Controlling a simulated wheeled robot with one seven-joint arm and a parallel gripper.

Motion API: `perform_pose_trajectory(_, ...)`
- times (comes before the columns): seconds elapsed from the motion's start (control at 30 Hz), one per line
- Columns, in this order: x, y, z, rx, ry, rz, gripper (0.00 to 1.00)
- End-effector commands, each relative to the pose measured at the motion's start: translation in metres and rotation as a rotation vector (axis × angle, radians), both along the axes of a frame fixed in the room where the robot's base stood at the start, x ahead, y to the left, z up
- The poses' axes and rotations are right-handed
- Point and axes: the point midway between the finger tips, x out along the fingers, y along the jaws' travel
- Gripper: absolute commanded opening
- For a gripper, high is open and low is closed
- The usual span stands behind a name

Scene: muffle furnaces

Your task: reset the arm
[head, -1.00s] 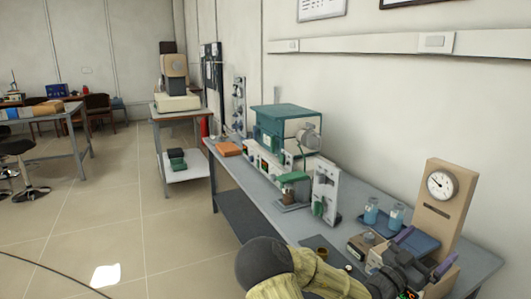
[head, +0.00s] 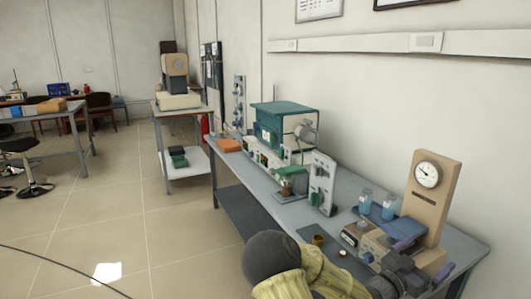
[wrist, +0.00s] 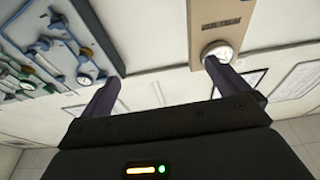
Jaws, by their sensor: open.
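My arm shows at the bottom of the head view, with a dark round joint and yellowish links, reaching right over the near end of the long bench (head: 262,190). My gripper (head: 400,262) is at the lower right, in front of the wooden gauge stand (head: 432,195). In the wrist view its two dark purple fingers (wrist: 160,85) are spread wide with nothing between them. The wrist view is tilted, with the gauge (wrist: 217,50) at its top.
Two blue-capped bottles (head: 377,207) stand on the bench beside the gauge stand. A small brass cup (head: 318,240) is near the front edge. A green-topped furnace (head: 284,128) and a white panel (head: 321,183) stand farther back. The floor (head: 130,215) at left is clear.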

Motion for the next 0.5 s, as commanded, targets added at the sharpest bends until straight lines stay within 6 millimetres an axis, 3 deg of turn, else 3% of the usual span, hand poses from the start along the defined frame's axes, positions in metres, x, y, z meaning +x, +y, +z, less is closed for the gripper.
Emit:
perform_pose_trajectory(0.27,-0.004,-0.001,-0.048,0.242,0.129,0.025,1.0)
perform_pose_trajectory(0.37,-0.005,0.006,-0.071,0.36,0.196,0.05,1.0)
perform_pose_trajectory(0.5,-0.011,0.031,-0.105,0.568,0.324,0.12,1.0)
